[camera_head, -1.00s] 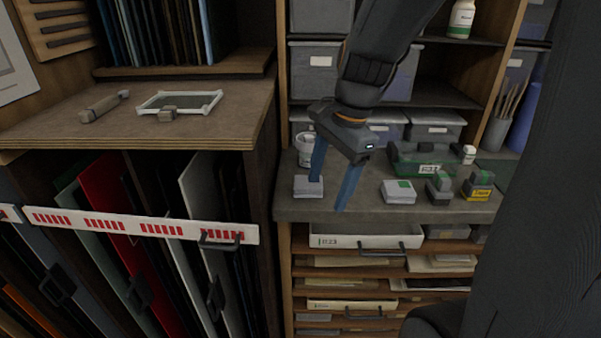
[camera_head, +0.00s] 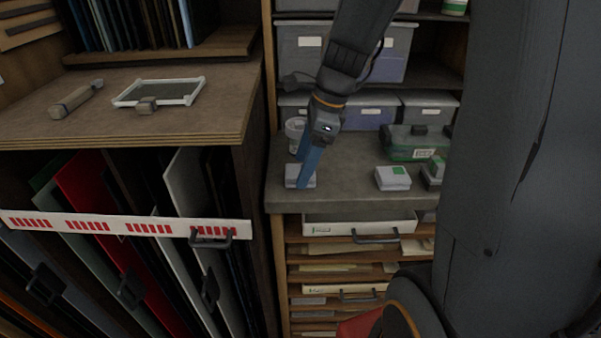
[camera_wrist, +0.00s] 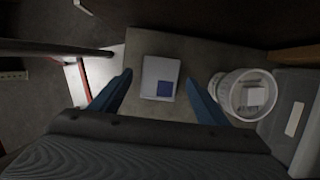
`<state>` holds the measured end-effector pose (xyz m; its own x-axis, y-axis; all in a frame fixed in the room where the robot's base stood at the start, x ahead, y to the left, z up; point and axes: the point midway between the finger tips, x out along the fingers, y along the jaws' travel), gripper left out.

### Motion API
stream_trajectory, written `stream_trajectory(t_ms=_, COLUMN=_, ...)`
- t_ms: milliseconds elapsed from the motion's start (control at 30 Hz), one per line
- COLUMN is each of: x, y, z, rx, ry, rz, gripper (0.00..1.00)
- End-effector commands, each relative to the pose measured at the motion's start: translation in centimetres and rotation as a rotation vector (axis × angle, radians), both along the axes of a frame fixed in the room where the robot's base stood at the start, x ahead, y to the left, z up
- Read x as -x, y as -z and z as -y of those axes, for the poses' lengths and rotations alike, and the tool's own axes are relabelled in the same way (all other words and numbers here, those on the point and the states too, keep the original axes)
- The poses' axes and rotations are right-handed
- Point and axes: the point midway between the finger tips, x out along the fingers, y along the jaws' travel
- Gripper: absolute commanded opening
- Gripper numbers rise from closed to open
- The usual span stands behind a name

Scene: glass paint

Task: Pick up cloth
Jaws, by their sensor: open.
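A folded whitish cloth with a blue corner patch lies on the grey counter; this cloth (camera_wrist: 160,78) is between my open fingers in the wrist view. In the head view the cloth (camera_head: 293,181) is partly hidden behind my blue fingers. My gripper (camera_head: 303,180) points down at it, open, with nothing held. In the wrist view my gripper (camera_wrist: 158,92) has one finger on each side of the cloth, apart from it. I cannot tell the exact height of the fingertips above the counter.
A white tub (camera_wrist: 246,95) stands close to the right finger in the wrist view. A second folded cloth with a green patch (camera_head: 393,178) and a green case (camera_head: 415,143) are further right on the grey counter (camera_head: 345,170). A wooden bench (camera_head: 215,100) stands left.

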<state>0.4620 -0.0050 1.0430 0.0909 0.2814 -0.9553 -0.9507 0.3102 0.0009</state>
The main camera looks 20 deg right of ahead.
Motion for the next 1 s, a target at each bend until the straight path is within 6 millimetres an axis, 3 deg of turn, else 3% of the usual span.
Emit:
stream_trajectory(t_ms=333, x=-0.1, y=0.8, z=-0.2, rx=0.001, ry=-0.002, rz=0.001, gripper=0.67)
stream_trajectory(t_ms=600, x=-0.1, y=0.7, z=-0.2, rx=0.001, ry=-0.001, rz=0.000, gripper=0.24)
stream_trajectory(t_ms=867, x=-0.1, y=0.5, z=-0.2, rx=0.001, ry=-0.002, rz=0.001, gripper=0.24)
stream_trajectory(t_ms=1000, x=-0.2, y=-1.1, z=-0.2, rx=0.001, ry=-0.001, rz=0.006, gripper=0.24)
